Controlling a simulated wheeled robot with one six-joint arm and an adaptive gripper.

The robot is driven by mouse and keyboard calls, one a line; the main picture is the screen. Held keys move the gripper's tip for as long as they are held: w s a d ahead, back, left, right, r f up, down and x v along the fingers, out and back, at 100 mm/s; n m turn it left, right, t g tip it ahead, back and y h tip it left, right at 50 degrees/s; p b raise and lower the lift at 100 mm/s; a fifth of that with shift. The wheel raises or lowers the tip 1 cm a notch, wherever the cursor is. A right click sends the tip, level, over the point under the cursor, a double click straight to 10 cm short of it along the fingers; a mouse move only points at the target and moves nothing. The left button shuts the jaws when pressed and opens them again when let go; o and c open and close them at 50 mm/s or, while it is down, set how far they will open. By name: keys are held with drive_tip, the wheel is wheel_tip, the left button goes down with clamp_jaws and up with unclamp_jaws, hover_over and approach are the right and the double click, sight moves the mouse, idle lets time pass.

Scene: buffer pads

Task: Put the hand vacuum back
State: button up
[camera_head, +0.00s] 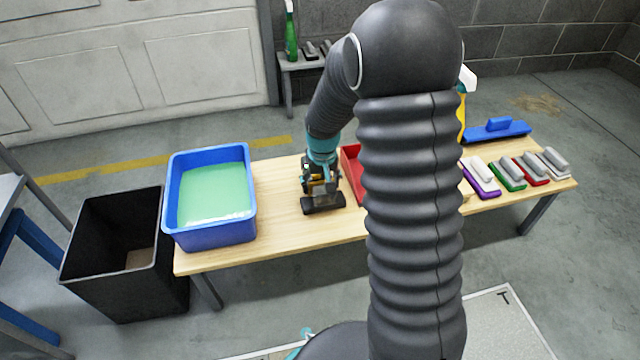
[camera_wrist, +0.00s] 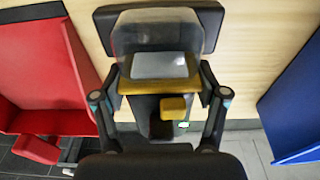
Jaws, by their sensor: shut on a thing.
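The hand vacuum (camera_head: 323,203) is a small dark device with a wide black nozzle, at the middle of the wooden table. In the wrist view the hand vacuum (camera_wrist: 160,65) shows a clear bin, yellow parts and the black nozzle at the far end. My gripper (camera_head: 320,172) is shut on it from above; in the wrist view its fingers (camera_wrist: 160,105) lie on either side of the body. I cannot tell whether the nozzle touches the table or hangs just above it.
A blue tub (camera_head: 248,225) of green liquid stands left of the vacuum. A red tray (camera_head: 352,168) is close on the right, partly behind my arm. Several pads (camera_head: 508,174) and a blue tool (camera_head: 497,130) lie at the right end. A black bin (camera_head: 120,270) stands left of the table (camera_head: 290,235).

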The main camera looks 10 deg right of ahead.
drive_tip(key=shift+f, duration=0.1)
drive_tip(key=o, duration=1.5)
drive_tip(key=shift+c, duration=0.2)
drive_tip(key=r, duration=0.3)
drive_tip(key=s+r+p, duration=0.1)
drive_tip(key=r, duration=0.3)
drive_tip(key=r+p, duration=0.1)
drive_tip(key=r, duration=0.2)
drive_tip(key=shift+s+r, duration=0.15)
drive_tip(key=shift+r, duration=0.15)
drive_tip(key=s+r+t, duration=0.2)
drive_tip(key=s+r, duration=1)
drive_tip(key=s+r+t, duration=0.2)
drive_tip(key=s, duration=1.2)
drive_tip(key=shift+s+r, duration=0.3)
drive_tip(key=shift+s, duration=0.1)
